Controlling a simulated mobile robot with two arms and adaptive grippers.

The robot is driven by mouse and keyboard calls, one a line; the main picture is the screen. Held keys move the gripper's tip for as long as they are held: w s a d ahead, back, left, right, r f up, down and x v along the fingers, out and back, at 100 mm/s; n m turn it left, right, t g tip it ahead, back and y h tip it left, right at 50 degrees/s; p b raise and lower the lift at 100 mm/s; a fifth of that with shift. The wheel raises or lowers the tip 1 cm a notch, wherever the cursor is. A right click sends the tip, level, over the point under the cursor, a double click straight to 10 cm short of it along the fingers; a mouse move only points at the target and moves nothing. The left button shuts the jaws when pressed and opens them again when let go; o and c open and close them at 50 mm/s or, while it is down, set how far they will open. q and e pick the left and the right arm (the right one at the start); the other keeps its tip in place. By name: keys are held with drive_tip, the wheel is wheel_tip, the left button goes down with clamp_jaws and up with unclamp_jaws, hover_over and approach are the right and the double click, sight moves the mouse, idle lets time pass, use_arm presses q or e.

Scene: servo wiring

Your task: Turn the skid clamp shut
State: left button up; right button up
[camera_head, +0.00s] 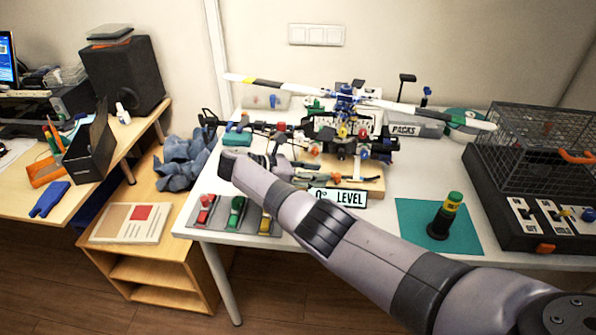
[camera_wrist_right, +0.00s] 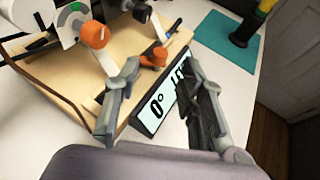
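A helicopter model (camera_head: 345,125) stands on a wooden board (camera_head: 365,186) on the white table. In the right wrist view, an orange clamp-like piece (camera_wrist_right: 155,57) sits low on the board, just beyond my fingertips. An orange knob (camera_wrist_right: 95,36) on a white bar stands to its left. I cannot tell for sure which is the skid clamp, or how far it is turned. My right gripper (camera_wrist_right: 158,80) is open, with nothing between its fingers. In the head view my right gripper (camera_head: 288,162) is small beside the board. My left gripper is not in view.
A "0° LEVEL" sign (camera_head: 338,197) stands at the board's front edge, close to the right fingers. A grey tray (camera_head: 220,229) with coloured pieces lies left. A teal mat (camera_head: 408,222) holds a dark bottle-like object (camera_head: 445,215). A wire cage (camera_head: 540,140) stands right.

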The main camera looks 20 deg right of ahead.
drive_tip(key=v, duration=0.6)
drive_tip(key=shift+a+r, duration=0.2)
drive_tip(key=shift+a, duration=0.2)
drive_tip(key=shift+c, duration=0.3)
